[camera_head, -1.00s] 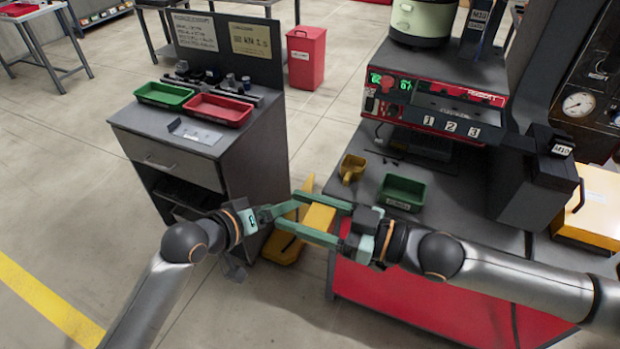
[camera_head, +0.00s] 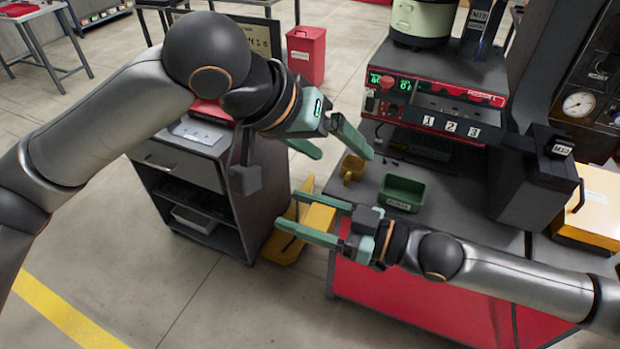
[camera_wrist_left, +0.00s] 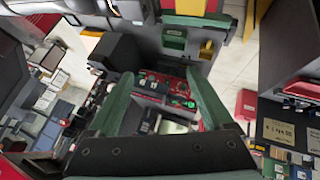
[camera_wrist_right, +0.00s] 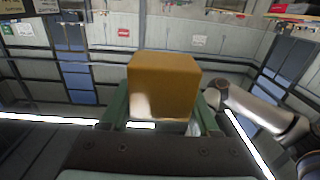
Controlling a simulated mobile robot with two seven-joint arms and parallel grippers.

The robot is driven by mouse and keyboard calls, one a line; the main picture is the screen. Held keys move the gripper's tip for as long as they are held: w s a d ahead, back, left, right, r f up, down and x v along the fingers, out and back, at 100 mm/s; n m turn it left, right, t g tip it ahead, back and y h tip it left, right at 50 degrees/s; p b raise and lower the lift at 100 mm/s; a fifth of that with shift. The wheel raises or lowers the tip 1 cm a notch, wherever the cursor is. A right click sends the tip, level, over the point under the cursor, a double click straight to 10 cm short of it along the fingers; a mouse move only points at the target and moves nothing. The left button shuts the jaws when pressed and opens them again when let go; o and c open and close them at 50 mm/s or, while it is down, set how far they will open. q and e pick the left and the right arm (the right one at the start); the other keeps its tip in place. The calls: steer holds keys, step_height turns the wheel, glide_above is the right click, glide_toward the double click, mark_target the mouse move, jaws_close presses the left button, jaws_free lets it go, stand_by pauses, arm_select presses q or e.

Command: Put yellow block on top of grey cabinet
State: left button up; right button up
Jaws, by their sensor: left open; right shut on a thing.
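The yellow block (camera_head: 318,217) is between the fingers of my right gripper (camera_head: 315,222), which is shut on it and holds it in the air, to the right of the grey cabinet. The block (camera_wrist_right: 163,85) fills the middle of the right wrist view. The grey cabinet (camera_head: 187,172) stands at the left with a drawer and open shelves. My left arm hides much of its top. My left gripper (camera_head: 345,155) is open and empty, above and to the right of the block. Its spread fingers show in the left wrist view (camera_wrist_left: 163,100).
A red tray (camera_head: 213,110) lies on the cabinet. The workbench at the right carries a yellow scoop-like container (camera_head: 353,168), a green bin (camera_head: 403,192) and a red-fronted machine (camera_head: 440,100). A yellow object (camera_head: 283,248) is on the floor beside the cabinet. A red bin (camera_head: 305,55) stands behind.

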mark_target(321, 213)
arm_select(q)
steer(key=s+a+y, duration=0.4)
steer(key=s+y, duration=0.1)
steer(key=s, duration=0.1)
steer(key=shift+m, duration=0.3)
steer(key=x, duration=1.2)
steer(key=shift+w+d+f, duration=0.15)
steer(key=shift+d+f, duration=0.05)
steer(key=shift+d, duration=0.05)
steer(key=shift+c, duration=0.2)
jaws_close()
arm_select(e)
steer(key=o, duration=1.5)
steer(key=shift+o, duration=0.2)
